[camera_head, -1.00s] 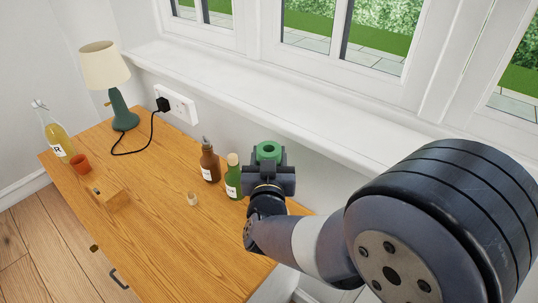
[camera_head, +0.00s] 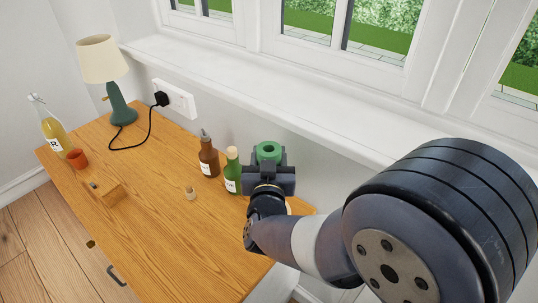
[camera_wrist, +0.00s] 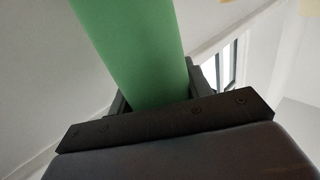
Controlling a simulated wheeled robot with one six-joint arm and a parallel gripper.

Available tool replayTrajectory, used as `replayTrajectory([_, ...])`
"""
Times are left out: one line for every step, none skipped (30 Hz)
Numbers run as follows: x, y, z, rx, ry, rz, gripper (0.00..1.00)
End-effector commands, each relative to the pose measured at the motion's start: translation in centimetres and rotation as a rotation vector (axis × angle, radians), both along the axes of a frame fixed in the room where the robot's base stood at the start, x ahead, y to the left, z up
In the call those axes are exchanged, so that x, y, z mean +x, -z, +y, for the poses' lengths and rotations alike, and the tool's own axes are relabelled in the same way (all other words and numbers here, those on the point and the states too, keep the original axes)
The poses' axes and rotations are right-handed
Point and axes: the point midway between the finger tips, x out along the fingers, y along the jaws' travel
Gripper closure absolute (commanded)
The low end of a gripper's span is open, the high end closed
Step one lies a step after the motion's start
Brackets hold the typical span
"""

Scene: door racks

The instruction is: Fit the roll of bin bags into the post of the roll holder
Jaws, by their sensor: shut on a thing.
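The green roll of bin bags (camera_head: 268,157) is held upright in my gripper (camera_head: 269,168), with the round hole in its top end showing. My gripper is shut on it, above the right end of the wooden cabinet top, near the wall. In the wrist view the roll (camera_wrist: 135,50) is a long smooth green shape rising from between the dark jaws; its far end is out of frame. I cannot make out a roll holder or its post for certain in either view.
A green bottle (camera_head: 232,174) and a brown bottle (camera_head: 208,160) stand just left of my gripper. The window sill (camera_head: 300,117) runs behind.

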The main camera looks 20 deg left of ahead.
Motion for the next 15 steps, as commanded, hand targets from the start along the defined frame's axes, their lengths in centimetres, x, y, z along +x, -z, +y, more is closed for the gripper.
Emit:
replayTrajectory([0.0,0.2,0.0,0.000,0.000,-0.001,0.80])
replayTrajectory([0.0,0.3,0.0,0.000,0.000,-0.001,0.80])
replayTrajectory([0.0,0.4,0.0,0.000,0.000,-0.001,0.80])
replayTrajectory([0.0,0.5,0.0,0.000,0.000,-0.001,0.80])
replayTrajectory([0.0,0.6,0.0,0.000,0.000,-0.001,0.80])
replayTrajectory([0.0,0.7,0.0,0.000,0.000,-0.001,0.80])
replayTrajectory([0.0,0.7,0.0,0.000,0.000,-0.001,0.80])
replayTrajectory([0.0,0.8,0.0,0.000,0.000,-0.001,0.80])
replayTrajectory([0.0,0.9,0.0,0.000,0.000,-0.001,0.80])
replayTrajectory([0.0,1.0,0.0,0.000,0.000,-0.001,0.80])
replayTrajectory([0.0,1.1,0.0,0.000,0.000,-0.001,0.80])
replayTrajectory([0.0,1.2,0.0,0.000,0.000,-0.001,0.80])
replayTrajectory([0.0,1.2,0.0,0.000,0.000,-0.001,0.80])
replayTrajectory([0.0,1.3,0.0,0.000,0.000,-0.001,0.80])
replayTrajectory([0.0,1.4,0.0,0.000,0.000,-0.001,0.80])
